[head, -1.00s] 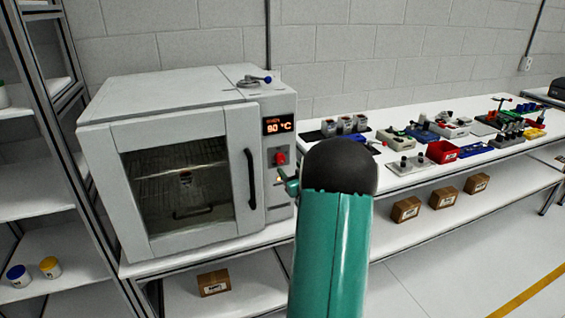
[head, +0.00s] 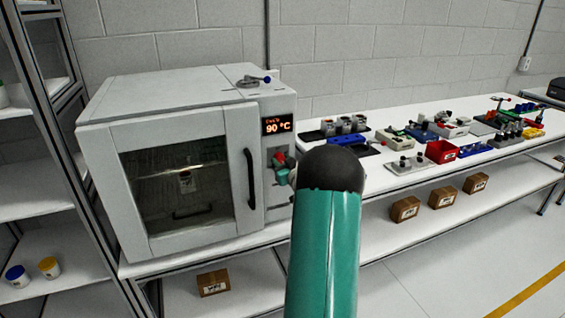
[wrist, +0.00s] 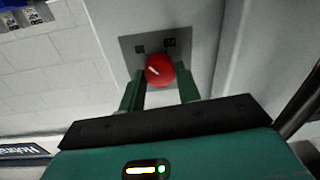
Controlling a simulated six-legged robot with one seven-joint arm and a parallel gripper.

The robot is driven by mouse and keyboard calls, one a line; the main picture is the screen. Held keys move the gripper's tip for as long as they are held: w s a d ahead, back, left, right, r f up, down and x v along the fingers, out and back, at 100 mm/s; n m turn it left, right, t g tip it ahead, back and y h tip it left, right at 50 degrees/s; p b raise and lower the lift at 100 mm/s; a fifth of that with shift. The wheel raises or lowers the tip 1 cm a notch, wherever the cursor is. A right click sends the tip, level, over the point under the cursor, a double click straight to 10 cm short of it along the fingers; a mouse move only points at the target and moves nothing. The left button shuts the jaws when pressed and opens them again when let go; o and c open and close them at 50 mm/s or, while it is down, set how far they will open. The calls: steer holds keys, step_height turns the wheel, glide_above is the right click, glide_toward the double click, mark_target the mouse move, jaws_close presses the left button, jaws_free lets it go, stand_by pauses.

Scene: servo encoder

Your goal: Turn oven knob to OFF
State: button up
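The red oven knob (head: 279,159) is on the control panel at the right of the white oven (head: 180,90). In the wrist view the knob (wrist: 160,69) sits on a grey plate with two small dark labels above it, too blurred to read. Its white mark slants at the knob's left side. My gripper (wrist: 161,72) is open, with its green fingers on either side of the knob. I cannot tell whether either finger touches it. In the head view my arm partly hides the gripper and the panel. The oven display (head: 278,125) reads 90 °C.
The oven door is closed, with a black handle (head: 250,178) left of the knob. A white bench (head: 400,182) with several coloured parts and fixtures runs to the right. Boxes (head: 405,209) stand on its lower shelf. A rack (head: 40,190) stands at the left.

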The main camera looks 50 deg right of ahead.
steer(key=shift+n, duration=0.3)
steer(key=n, duration=0.6)
steer(key=shift+w+a, duration=0.1)
steer(key=n, duration=0.6)
steer(key=shift+n+g, duration=0.3)
steer(key=shift+n, duration=0.1)
steer(key=n, duration=0.3)
steer(key=shift+a+n+h, duration=0.1)
steer(key=shift+n+h, duration=0.2)
steer(key=n, duration=0.7)
steer(key=shift+f+g, duration=0.15)
steer(key=shift+g, duration=0.15)
steer(key=shift+n+h, duration=0.3)
steer(key=shift+n, duration=1.1)
